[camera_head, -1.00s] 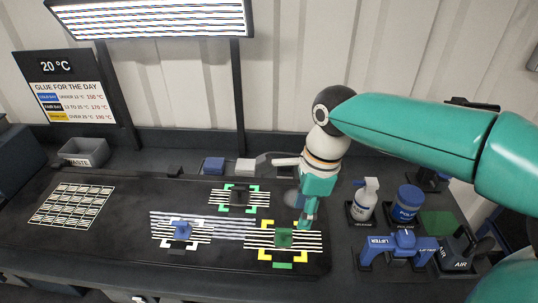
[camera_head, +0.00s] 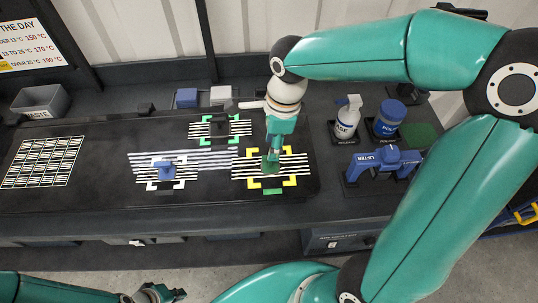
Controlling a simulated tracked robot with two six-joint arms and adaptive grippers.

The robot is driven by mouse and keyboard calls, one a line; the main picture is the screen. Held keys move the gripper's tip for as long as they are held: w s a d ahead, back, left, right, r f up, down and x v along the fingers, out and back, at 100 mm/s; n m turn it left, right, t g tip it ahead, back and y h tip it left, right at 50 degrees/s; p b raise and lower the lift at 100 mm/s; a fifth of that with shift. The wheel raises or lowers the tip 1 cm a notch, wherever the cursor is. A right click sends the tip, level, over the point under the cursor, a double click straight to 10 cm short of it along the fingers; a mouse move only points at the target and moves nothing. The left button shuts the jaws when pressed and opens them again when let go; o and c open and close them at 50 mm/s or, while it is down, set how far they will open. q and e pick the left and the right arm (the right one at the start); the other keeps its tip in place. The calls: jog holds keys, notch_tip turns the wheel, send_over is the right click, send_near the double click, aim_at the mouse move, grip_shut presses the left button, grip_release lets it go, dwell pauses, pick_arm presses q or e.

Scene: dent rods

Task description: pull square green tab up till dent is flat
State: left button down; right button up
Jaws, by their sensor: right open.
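The square green tab (camera_head: 268,169) stands on the dark panel (camera_head: 100,195), inside yellow corner marks and over white reflected stripes. My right gripper (camera_head: 272,156) is open and points down right at the green tab, with its fingertips covering part of it. Whether the fingers touch the tab cannot be told. The dent itself cannot be made out under the gripper and stripes. My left gripper (camera_head: 160,293) is low at the bottom edge, well away from the panel; its jaw opening is unclear.
A blue tab (camera_head: 167,173) with white corner marks and a black tab (camera_head: 219,126) with green marks stand on the same panel. A waste bin (camera_head: 41,102) is at far left.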

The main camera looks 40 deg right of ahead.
jog(key=f, duration=0.5)
jog(key=shift+w+a+f, duration=0.2)
jog(key=shift+a+f, duration=0.05)
jog(key=shift+f, duration=0.1)
jog(key=c, duration=0.8)
jog(key=shift+o, duration=0.7)
jog(key=shift+w, duration=0.1)
grip_shut()
jog(key=shift+r, duration=0.1)
